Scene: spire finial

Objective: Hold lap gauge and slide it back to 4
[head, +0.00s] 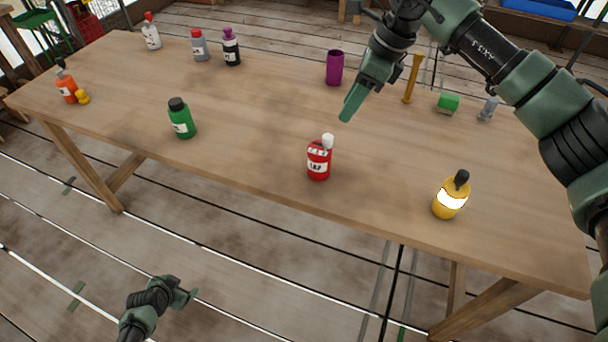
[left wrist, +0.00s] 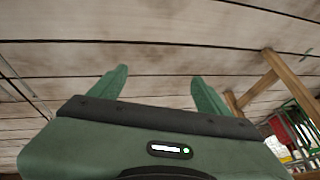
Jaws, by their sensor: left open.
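I cannot make out a scale or numbers that mark a lap gauge. A red container (head: 319,160) with a white cap stands upright near the table's front edge; its label is small and seems to read "LAP". My right gripper (head: 352,104) hangs over the table, behind and right of the red container, apart from it. Its fingers overlap in this view, so its opening cannot be told. My left gripper (head: 187,294) is low in front of the table, away from everything. In the left wrist view its two fingers (left wrist: 158,80) are apart with nothing between them.
On the wooden table (head: 250,130) stand a green bottle (head: 181,118), a yellow bottle (head: 449,199), a purple cup (head: 334,68), a mustard-coloured post (head: 412,80) and a green block (head: 447,103). More bottles stand at the back left. The table's middle is clear.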

